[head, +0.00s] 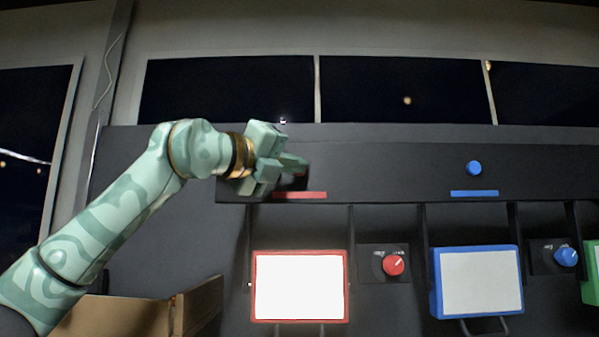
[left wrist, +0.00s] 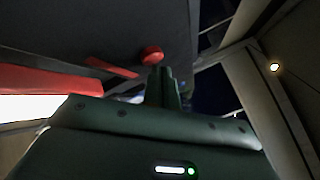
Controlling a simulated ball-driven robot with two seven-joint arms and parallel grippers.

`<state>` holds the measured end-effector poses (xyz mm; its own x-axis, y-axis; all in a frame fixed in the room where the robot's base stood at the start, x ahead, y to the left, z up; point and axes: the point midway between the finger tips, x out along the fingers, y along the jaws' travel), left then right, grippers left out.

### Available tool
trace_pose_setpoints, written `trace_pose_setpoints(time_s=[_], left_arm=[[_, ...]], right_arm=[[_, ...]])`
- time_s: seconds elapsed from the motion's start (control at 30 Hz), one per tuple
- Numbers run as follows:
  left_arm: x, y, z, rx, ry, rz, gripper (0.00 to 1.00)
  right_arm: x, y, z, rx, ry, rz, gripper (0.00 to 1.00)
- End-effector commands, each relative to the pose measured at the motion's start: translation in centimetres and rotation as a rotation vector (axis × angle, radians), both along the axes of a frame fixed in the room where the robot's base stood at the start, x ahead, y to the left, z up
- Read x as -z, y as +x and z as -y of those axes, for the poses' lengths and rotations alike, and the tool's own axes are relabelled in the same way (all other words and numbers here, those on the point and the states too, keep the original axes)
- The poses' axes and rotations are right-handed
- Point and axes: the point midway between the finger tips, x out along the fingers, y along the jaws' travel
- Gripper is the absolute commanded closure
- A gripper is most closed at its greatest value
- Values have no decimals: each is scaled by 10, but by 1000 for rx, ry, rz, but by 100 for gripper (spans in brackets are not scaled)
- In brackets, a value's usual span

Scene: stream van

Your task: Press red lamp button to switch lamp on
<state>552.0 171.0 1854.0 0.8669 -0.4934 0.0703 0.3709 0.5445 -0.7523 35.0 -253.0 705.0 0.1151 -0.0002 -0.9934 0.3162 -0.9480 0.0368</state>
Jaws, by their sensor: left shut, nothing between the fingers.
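The red button (left wrist: 152,55) shows as a round cap in the left wrist view, right at the tips of my left gripper (left wrist: 162,74). I cannot tell whether the tips touch it. In the head view my left gripper (head: 302,164) is shut and empty, pointing right in front of the dark panel, and it hides the red button. A red strip (head: 300,195) lies just below it. The red-framed lamp (head: 299,287) below has a bright white, glowing face. My right gripper is in neither view.
A blue button (head: 474,168) sits on the same panel (head: 400,170) at right. Below are a red knob (head: 393,265), a blue-framed lamp (head: 478,282) with a duller grey face, a blue knob (head: 567,256) and a green-edged lamp (head: 590,273). A cardboard box (head: 120,315) stands lower left.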

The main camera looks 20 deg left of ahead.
Motion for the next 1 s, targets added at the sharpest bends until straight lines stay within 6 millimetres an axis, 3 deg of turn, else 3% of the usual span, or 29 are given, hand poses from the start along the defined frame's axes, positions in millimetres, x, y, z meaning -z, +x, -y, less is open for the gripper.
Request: trace_pose_setpoints(time_s=[0.27, 0.7, 1.0], left_arm=[[0, -4, 1, 1, -1, 1, 100], [2, -52, 15, 1, 0, 2, 100], [-1, -58, 17, 1, 0, 1, 100]], right_arm=[[4, 0, 0, 0, 0, -1, 2], [41, -3, 0, 0, 0, -6, 2], [42, -3, 0, -1, 0, -6, 2]])
